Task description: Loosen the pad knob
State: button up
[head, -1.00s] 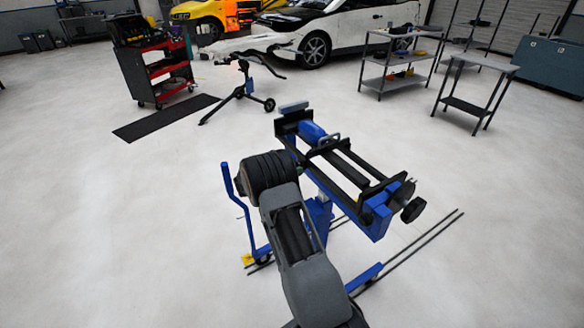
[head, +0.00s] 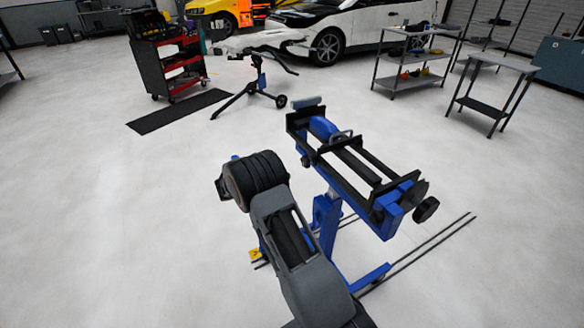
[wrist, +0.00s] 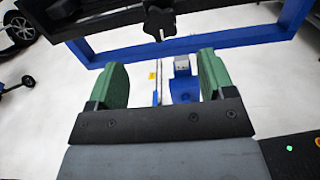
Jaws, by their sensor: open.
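A black lobed knob (wrist: 159,22) on a short stem shows at the top centre of the wrist view, against the dark part of the blue-framed wrapping machine (head: 352,165). I take it for the pad knob. In the head view, a small dark knob (head: 306,161) sits on the machine's near left side; I cannot tell if it is the same one. My gripper (wrist: 163,64) is open, its two green-padded fingers wide apart with nothing between them. The knob lies beyond the fingertips, roughly centred, not touched. In the head view my wrist hides most of the gripper.
Dark round knobs (head: 426,209) stick out at the machine's right end. A blue frame bar (wrist: 185,47) crosses in front of the fingers. Long thin rails (head: 440,238) lie low at right. A red tool cart (head: 172,62) stands at the back left.

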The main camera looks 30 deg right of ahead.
jog(key=a, duration=0.4)
jog(key=shift+w+a, duration=0.1)
dwell(0.5)
jog(key=s+f+m+y, duration=0.2)
jog(key=s+f+y, duration=0.1)
jog(key=f, duration=0.3)
jog(key=s+a+r+m+g+y+p, duration=0.1)
jog(key=s+a+r+m+g+y, duration=0.1)
jog(key=s+a+m+y, duration=0.35)
jog(key=s+a+r+m+t+y+p, duration=0.2)
jog(key=s+a+r+m+t+y, duration=0.1)
jog(key=s+r, duration=0.6)
jog(key=s+a+r+m+t+y+p, duration=0.3)
jog(key=s+r+m+y, duration=0.3)
jog(key=s+r, duration=0.3)
jog(key=shift+a+r+m+t, duration=0.35)
jog(key=shift+a+r, duration=0.1)
jog(key=shift+a, duration=0.1)
